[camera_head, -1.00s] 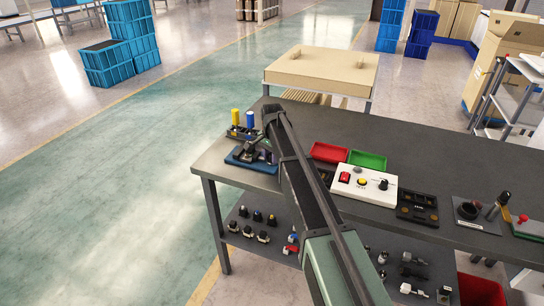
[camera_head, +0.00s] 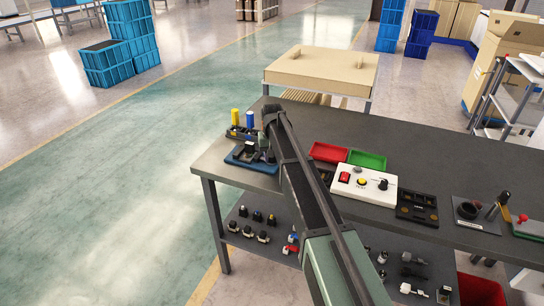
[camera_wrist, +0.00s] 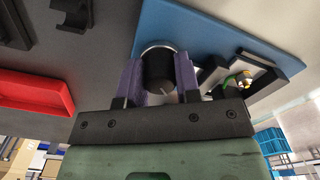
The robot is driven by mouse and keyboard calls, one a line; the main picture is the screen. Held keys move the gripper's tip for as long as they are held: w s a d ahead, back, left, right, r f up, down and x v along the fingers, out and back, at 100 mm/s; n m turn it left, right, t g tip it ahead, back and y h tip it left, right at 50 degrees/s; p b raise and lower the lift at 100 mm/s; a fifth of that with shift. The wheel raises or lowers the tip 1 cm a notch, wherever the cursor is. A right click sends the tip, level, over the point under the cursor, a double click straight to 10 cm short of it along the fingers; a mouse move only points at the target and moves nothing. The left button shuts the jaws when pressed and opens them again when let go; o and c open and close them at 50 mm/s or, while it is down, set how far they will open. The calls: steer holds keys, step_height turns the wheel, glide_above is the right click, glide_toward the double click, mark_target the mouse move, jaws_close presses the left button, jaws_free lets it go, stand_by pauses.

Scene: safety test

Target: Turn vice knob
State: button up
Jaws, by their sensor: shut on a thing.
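The vice knob (camera_wrist: 158,75) is a dark cylinder with a pale mark and a light metal ring behind it, in the middle of the wrist view. My gripper (camera_wrist: 158,66) is shut on it, with a purple finger on each side. The vice's blue base (camera_wrist: 215,28) spreads behind and to the right of the knob. In the head view the blue base (camera_head: 240,158) sits at the left end of the dark workbench (camera_head: 440,150). My arm hides the knob and most of the fingers there.
A yellow and a blue cylinder (camera_head: 249,119) stand behind the vice. A red tray (camera_head: 328,152), a green tray (camera_head: 367,160) and a white control box (camera_head: 345,190) lie right of my arm. The lower shelf holds several small parts. Floor left of the bench is clear.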

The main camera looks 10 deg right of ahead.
steer(key=n, duration=0.4)
steer(key=shift+n, duration=0.3)
steer(key=n, duration=0.4)
steer(key=shift+n, duration=0.3)
steer(key=o, duration=0.9)
step_height(320, 180, up, 11)
steer(key=p, duration=1.1)
